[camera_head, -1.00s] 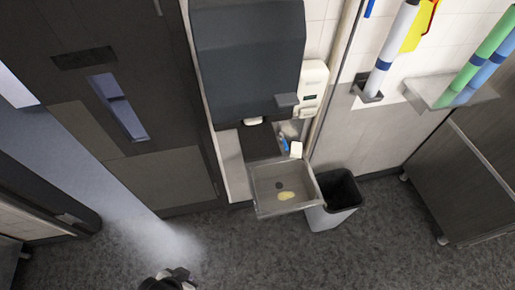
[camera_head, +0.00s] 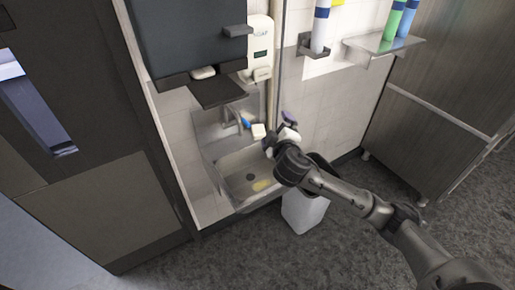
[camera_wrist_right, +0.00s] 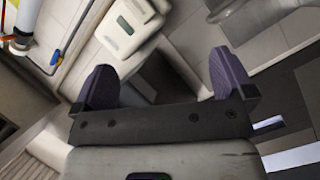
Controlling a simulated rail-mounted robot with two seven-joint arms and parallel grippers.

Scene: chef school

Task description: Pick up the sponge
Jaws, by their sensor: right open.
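A small pale yellow piece (camera_head: 262,185), which looks like the sponge, lies in the basin of the metal sink (camera_head: 228,163) near the drain. My right gripper (camera_head: 277,131) is above the sink's right side, apart from the yellow piece. Its two purple fingers are spread and empty in the right wrist view (camera_wrist_right: 165,80). The sponge cannot be made out in that view. My left gripper is not in view.
A white block (camera_head: 258,131) and a blue item (camera_head: 245,122) are at the sink's back. A soap dispenser (camera_head: 260,45) hangs above. A waste bin (camera_head: 303,212) stands right of the sink, below my arm. Open floor lies in front.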

